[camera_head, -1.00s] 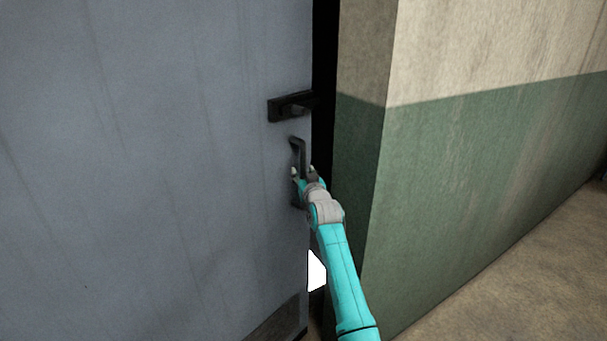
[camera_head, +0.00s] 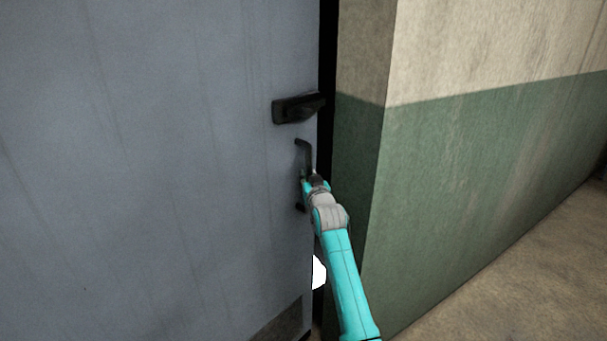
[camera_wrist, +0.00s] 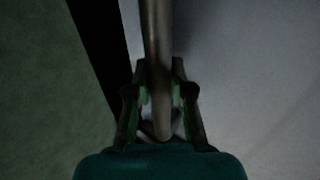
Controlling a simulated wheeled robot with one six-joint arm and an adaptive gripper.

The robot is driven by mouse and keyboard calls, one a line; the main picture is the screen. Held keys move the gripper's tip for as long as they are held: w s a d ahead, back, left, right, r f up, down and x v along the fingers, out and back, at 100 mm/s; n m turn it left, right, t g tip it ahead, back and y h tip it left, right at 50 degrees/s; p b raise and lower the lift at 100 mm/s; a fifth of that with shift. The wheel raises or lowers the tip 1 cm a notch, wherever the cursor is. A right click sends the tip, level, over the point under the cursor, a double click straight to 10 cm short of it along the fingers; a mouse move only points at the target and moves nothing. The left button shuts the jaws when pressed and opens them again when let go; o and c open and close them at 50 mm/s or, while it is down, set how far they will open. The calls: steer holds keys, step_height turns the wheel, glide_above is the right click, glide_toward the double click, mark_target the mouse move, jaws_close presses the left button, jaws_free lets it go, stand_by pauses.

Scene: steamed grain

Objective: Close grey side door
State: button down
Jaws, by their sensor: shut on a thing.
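The grey side door (camera_head: 160,150) fills the left half of the head view. A narrow dark gap (camera_head: 327,60) shows between its right edge and the wall, so it stands slightly ajar. A dark vertical pull handle (camera_head: 306,155) is on the door near that edge, below a dark latch (camera_head: 297,109). My gripper (camera_head: 310,184) is at the lower part of the pull handle. In the wrist view, my gripper (camera_wrist: 160,98) has one finger on each side of the handle bar (camera_wrist: 156,40) and is shut on it.
A green and beige wall (camera_head: 470,150) stands right of the gap, its corner close to my arm. Bare floor (camera_head: 520,275) shows at the lower right.

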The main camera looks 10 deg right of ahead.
steer(key=s+d+m+h, duration=0.1)
steer(key=s+d+h, duration=0.1)
steer(key=s, duration=0.8)
steer(key=s+d+m+h, duration=0.2)
steer(key=s+d, duration=0.3)
steer(key=s, duration=0.6)
steer(key=shift+f+g+h, duration=0.15)
steer(key=shift+g+h, duration=0.25)
steer(key=shift+h, duration=0.2)
steer(key=shift+s+d, duration=0.1)
steer(key=c, duration=1)
jaws_free()
steer(key=shift+s+d, duration=0.1)
steer(key=v, duration=1.2)
